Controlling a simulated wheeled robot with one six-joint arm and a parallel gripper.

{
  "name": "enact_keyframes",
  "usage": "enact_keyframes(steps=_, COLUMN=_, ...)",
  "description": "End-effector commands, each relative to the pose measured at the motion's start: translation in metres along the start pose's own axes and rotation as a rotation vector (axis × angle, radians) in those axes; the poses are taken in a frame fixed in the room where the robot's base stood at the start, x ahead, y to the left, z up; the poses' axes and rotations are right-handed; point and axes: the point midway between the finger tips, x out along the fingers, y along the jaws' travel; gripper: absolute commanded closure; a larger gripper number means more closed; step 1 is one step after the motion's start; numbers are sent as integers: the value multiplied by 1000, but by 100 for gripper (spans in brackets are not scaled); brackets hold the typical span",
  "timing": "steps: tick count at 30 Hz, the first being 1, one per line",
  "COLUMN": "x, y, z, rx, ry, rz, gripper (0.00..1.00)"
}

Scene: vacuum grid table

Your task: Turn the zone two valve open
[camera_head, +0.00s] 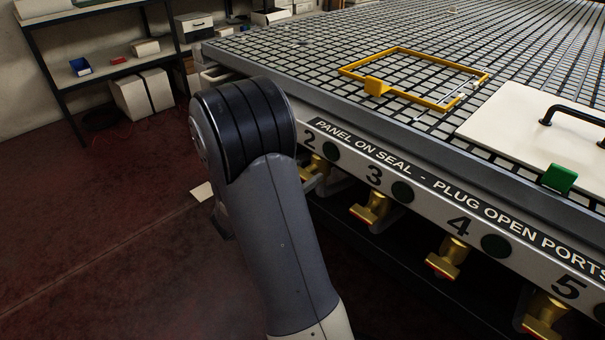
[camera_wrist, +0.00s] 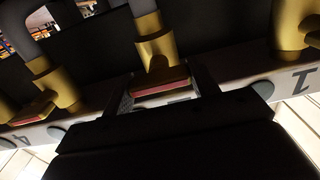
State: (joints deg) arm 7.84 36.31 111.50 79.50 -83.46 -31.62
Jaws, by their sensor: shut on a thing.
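The zone two valve (camera_head: 318,178) is a brass valve under the table edge, below the number 2, partly hidden behind my arm in the head view. In the wrist view, the brass valve (camera_wrist: 157,48) hangs between my fingers, with the zone one valve to its right. My gripper (camera_wrist: 163,88) is shut on its red-edged handle, one dark finger on each side. The handle lies crosswise between the fingers. My gripper is hidden behind my arm in the head view.
The zone three valve (camera_head: 370,209), zone four valve (camera_head: 446,259) and zone five valve (camera_head: 544,316) line the table's edge. A yellow frame (camera_head: 413,58) and a white panel (camera_head: 505,122) with a black handle lie on the grid. Open floor (camera_head: 100,240) is at left.

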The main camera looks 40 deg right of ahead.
Motion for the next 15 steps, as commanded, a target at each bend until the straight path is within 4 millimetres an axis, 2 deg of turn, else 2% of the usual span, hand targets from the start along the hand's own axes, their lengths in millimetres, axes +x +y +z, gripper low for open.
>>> enact_keyframes(steps=8, x=0, y=0, z=-3, rx=-67, ry=-1, rz=0, gripper=66)
enact_keyframes(steps=15, x=0, y=0, z=-6, rx=-232, ry=-2, rz=1, gripper=66)
